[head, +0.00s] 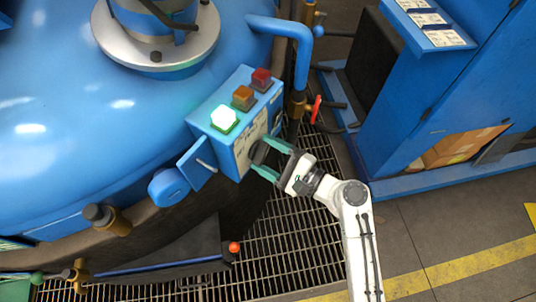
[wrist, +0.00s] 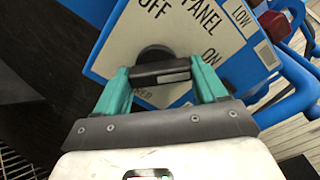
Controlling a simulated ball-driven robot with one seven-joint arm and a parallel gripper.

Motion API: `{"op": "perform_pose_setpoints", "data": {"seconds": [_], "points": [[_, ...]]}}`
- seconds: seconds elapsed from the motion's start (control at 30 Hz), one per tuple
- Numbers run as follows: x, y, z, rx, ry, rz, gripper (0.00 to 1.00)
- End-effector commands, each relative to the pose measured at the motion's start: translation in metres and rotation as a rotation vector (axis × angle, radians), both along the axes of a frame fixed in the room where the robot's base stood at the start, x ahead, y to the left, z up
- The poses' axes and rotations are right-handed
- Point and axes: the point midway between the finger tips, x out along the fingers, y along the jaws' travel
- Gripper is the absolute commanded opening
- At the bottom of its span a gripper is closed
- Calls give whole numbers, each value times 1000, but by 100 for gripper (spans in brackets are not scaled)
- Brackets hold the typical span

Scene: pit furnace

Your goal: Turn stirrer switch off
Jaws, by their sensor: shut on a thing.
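The blue control box (head: 228,130) stands on the side of the blue furnace in the head view. A dark rotary switch knob (wrist: 160,73) sits on this plate. My gripper (head: 262,160) is at the plate, its green fingers shut on the knob from both sides. The wrist view shows the gripper (wrist: 161,84) with the knob's bar between the fingers. The knob's pointing direction is hard to read.
A lit green lamp (head: 225,119), an amber lamp (head: 243,97) and a red lamp (head: 261,79) top the box. A blue pipe (head: 290,30) and a red-handled valve (head: 315,109) are close by. A blue cabinet (head: 430,110) stands right. Metal grating (head: 290,235) covers the floor below.

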Motion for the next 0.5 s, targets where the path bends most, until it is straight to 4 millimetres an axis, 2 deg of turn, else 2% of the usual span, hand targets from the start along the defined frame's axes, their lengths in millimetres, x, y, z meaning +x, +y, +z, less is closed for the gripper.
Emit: {"op": "perform_pose_setpoints", "data": {"seconds": [0.5], "points": [[-2, 1, -5, -209, -396, 1, 41]]}}
